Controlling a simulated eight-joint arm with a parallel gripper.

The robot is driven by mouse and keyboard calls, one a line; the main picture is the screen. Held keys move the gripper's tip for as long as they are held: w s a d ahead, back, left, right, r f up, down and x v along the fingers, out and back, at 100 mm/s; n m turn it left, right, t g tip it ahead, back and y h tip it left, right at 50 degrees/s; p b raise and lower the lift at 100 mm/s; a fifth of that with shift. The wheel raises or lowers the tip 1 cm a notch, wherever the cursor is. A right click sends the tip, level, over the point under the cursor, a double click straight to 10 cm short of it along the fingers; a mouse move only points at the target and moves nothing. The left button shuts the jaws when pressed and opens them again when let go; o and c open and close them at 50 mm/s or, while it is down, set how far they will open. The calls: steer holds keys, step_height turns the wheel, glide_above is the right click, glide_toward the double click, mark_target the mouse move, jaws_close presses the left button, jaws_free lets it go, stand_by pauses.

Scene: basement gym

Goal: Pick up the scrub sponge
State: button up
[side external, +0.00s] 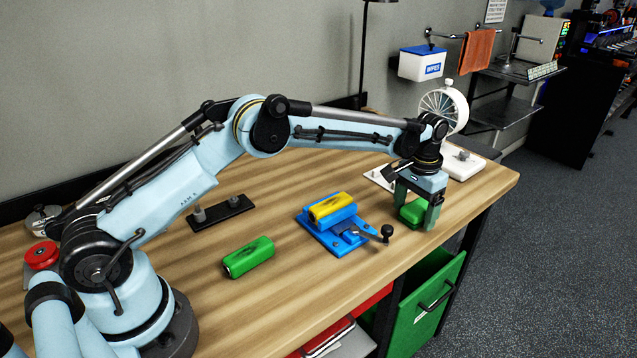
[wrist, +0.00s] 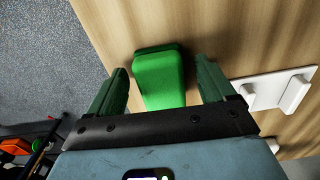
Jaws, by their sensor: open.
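A green block (side external: 411,211), which looks like the scrub sponge, lies on the wooden workbench (side external: 300,290) near its right end. In the wrist view the green block (wrist: 160,82) sits between the two fingers, with a visible gap on each side. My gripper (side external: 415,217) points down over the block, its green fingers open on either side of it. In the wrist view my gripper (wrist: 161,72) is open and holds nothing. In the side view the fingers hide part of the block.
A blue clamp fixture (side external: 325,238) holding a yellow block (side external: 331,207) stands left of my gripper, its black-knobbed lever (side external: 386,231) reaching toward it. Another green block (side external: 248,257) lies farther left. A white plate with raised parts (wrist: 275,92) is close beside. The bench's front edge is near.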

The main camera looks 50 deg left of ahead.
mark_target(415, 208)
steer(key=shift+f, duration=0.25)
steer(key=c, duration=1)
steer(key=shift+c, duration=0.2)
steer(key=shift+r, duration=0.1)
steer(key=shift+r, duration=0.5)
step_height(415, 208, up, 3)
steer(key=s+d+r, duration=0.7)
steer(key=d, duration=0.2)
steer(key=shift+d, duration=0.2)
